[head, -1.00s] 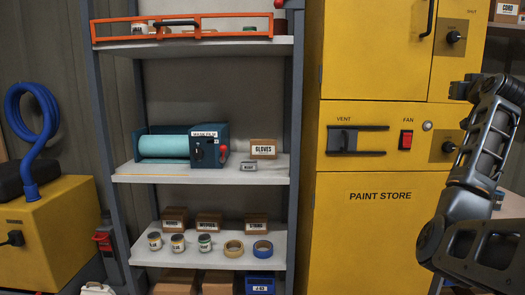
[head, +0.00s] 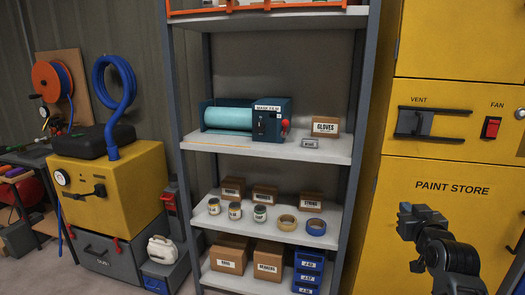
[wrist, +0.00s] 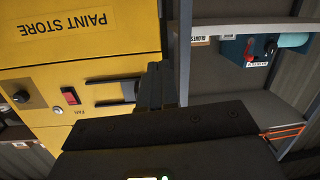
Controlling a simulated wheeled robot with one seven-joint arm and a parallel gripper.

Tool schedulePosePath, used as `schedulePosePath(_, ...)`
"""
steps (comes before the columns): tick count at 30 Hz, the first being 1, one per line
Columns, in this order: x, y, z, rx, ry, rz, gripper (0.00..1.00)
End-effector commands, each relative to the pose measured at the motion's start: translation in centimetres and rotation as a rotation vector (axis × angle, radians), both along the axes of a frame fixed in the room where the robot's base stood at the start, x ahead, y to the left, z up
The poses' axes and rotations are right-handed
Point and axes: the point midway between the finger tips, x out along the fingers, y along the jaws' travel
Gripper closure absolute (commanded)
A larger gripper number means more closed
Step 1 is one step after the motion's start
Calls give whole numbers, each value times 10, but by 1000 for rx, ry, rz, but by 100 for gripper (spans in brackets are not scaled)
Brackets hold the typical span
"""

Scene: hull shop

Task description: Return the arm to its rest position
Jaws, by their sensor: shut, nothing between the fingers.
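My arm (head: 447,255) shows at the lower right of the head view, in front of the yellow paint store cabinet (head: 450,205). I cannot make out the fingers there. In the wrist view my gripper (wrist: 155,84) is shut and empty, its dark fingers close together. It points toward the cabinet and shelf edge. The wrist picture is upside down, and the cabinet lettering is inverted at its upper left.
A shelf unit (head: 362,110) left of the cabinet bears a blue film roller (head: 270,120), boxes, cans and tape rolls. A yellow machine (head: 115,190) with a blue hose stands further left. The cabinet has a vent slider (head: 413,122) and a red fan switch (head: 491,127).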

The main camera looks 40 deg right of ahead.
Motion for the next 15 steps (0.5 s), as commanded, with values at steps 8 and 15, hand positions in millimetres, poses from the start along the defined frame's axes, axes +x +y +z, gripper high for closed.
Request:
schedulePosePath(8,-10,142,-65,11,42,184,100)
schedulePosePath(15,-48,252,-90,29,59,351,100)
